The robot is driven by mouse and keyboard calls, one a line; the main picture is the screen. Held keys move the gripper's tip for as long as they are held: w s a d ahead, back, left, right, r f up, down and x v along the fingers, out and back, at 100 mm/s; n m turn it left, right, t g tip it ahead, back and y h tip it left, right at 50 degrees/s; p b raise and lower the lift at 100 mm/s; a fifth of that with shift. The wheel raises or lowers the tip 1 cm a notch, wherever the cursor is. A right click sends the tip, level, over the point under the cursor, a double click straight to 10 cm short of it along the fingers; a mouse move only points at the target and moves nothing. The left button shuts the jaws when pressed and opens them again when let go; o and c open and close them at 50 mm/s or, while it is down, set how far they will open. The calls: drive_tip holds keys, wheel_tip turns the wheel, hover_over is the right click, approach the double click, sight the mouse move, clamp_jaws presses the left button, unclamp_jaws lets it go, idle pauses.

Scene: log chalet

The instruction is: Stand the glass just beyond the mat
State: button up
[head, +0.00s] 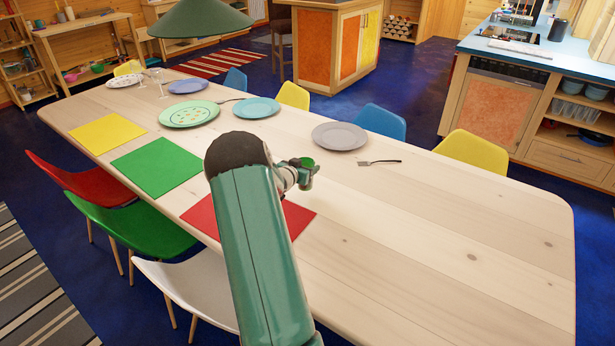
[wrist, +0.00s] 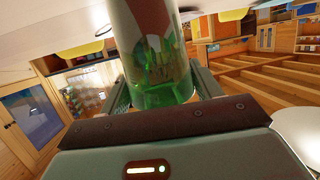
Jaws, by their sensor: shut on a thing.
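My gripper (head: 303,176) is shut on a green see-through glass (head: 308,162), above the table to the right of my arm. In the wrist view the glass (wrist: 162,75) stands between the two fingers (wrist: 160,92), its green end nearest the camera. I cannot tell the gap between glass and table. The red mat (head: 298,218) lies just in front of the gripper, partly hidden behind my arm. A green mat (head: 157,166) and a yellow mat (head: 107,133) lie further left along the same table edge.
The wooden table (head: 440,230) is bare to the right. A grey plate (head: 340,136) and fork (head: 380,162) lie beyond the gripper. Blue (head: 257,108) and green (head: 190,114) plates lie further left, with stemmed glasses (head: 158,80) at the far end. Chairs surround the table.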

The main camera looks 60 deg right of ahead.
drive_tip(key=shift+s+d+f, duration=0.3)
drive_tip(key=shift+d+f, duration=0.05)
drive_tip(key=shift+f, duration=0.2)
drive_tip(key=shift+s+d+f, duration=0.15)
drive_tip(key=shift+f, duration=1.5)
drive_tip(key=shift+f, duration=0.2)
drive_tip(key=o, duration=1.3)
drive_tip(key=shift+r, duration=0.2)
drive_tip(key=v, duration=1.2)
